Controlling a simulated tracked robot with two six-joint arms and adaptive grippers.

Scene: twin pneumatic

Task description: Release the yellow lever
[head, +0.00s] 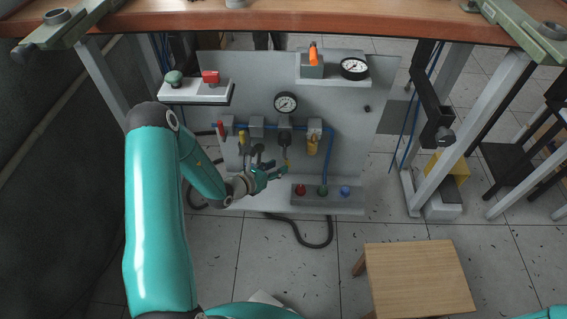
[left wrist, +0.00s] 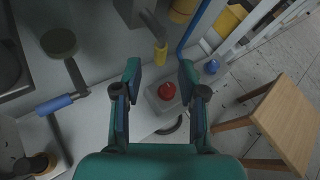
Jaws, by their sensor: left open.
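The yellow lever (left wrist: 160,55) shows in the left wrist view as a short yellow grip on a dark stem. It appears between and just beyond the two fingertips, with no visible contact. My left gripper (left wrist: 160,74) is open and empty, with a finger on each side of the lever's line. In the head view my left gripper (head: 281,171) is in front of the lower middle of the grey panel (head: 355,165). The yellow lever (head: 286,161) shows there as a small yellow piece just above the fingertips. My right gripper is not in view.
A box with red (head: 300,190), green (head: 322,190) and blue (head: 345,190) buttons sits low on the panel. A yellow bowl (head: 312,146) hangs right of the lever. A blue-handled lever (left wrist: 53,105) lies to the left. A wooden stool (head: 415,275) stands in front.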

